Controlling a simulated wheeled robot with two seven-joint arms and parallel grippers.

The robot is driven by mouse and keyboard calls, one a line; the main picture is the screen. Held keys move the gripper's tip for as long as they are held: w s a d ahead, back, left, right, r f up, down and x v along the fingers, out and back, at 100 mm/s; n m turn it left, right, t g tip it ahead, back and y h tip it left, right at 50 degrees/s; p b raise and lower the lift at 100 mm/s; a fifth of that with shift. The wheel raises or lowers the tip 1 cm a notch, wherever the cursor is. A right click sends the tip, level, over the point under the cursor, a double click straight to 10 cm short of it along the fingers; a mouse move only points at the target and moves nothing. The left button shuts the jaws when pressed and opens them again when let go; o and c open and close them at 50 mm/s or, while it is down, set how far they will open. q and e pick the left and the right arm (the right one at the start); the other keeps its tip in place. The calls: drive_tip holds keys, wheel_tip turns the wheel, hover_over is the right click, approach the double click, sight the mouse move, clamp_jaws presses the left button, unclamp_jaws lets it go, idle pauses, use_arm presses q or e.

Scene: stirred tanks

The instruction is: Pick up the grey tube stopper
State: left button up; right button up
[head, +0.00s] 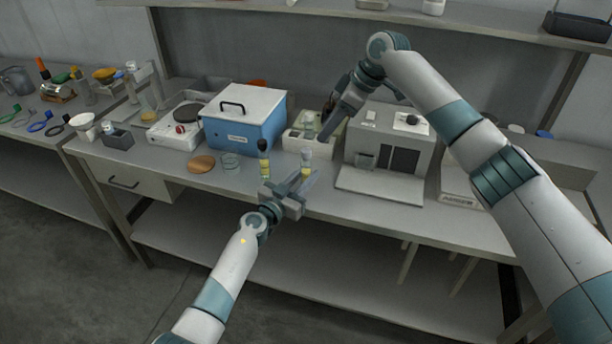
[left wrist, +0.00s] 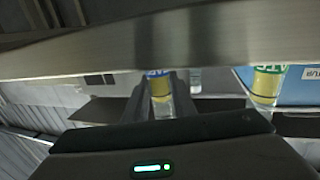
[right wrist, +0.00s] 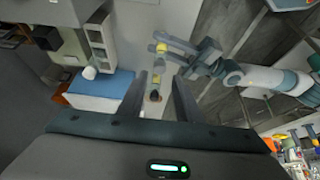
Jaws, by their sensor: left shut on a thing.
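My left gripper (head: 307,182) is shut on a tube (head: 306,162) with a yellow band, at the bench's front edge. The tube shows between the fingers in the left wrist view (left wrist: 160,88). Its top looks pale grey, but I cannot tell whether that is a stopper. A second yellow-banded tube (head: 264,167) with a dark top (head: 263,146) stands to the left. My right gripper (head: 327,132) is over the white tray (head: 296,146) and partly hides it. In the right wrist view its fingers (right wrist: 160,82) are apart with nothing between them. I cannot make out the grey tube stopper for certain.
A blue box (head: 240,134) with a white lid stands left of the tray, and a grey-white machine (head: 390,148) to its right. A glass beaker (head: 230,161) and a round wooden disc (head: 202,164) lie left of the tubes. An upper shelf (head: 300,15) runs above the bench.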

drive_tip(key=o, duration=0.3)
drive_tip(key=a+r+m+h, duration=0.1)
drive_tip(key=m, duration=0.2)
drive_tip(key=a+r+m+h, duration=0.1)
drive_tip(key=r+m+h, duration=0.1)
drive_tip(key=m, duration=0.1)
drive_tip(key=a+r+m+h, duration=0.1)
drive_tip(key=a+m, duration=0.1)
drive_tip(key=m, duration=0.1)
drive_tip(key=shift+s+a+r+h, duration=0.1)
drive_tip(key=shift+s+r+h, duration=0.05)
drive_tip(key=shift+r+h, duration=0.25)
drive_tip(key=shift+f, duration=0.15)
hover_over(306, 155)
drive_tip(key=d, duration=0.1)
wheel_tip(306, 155, down, 6)
drive_tip(key=shift+f, duration=0.25)
drive_tip(key=shift+f, duration=0.1)
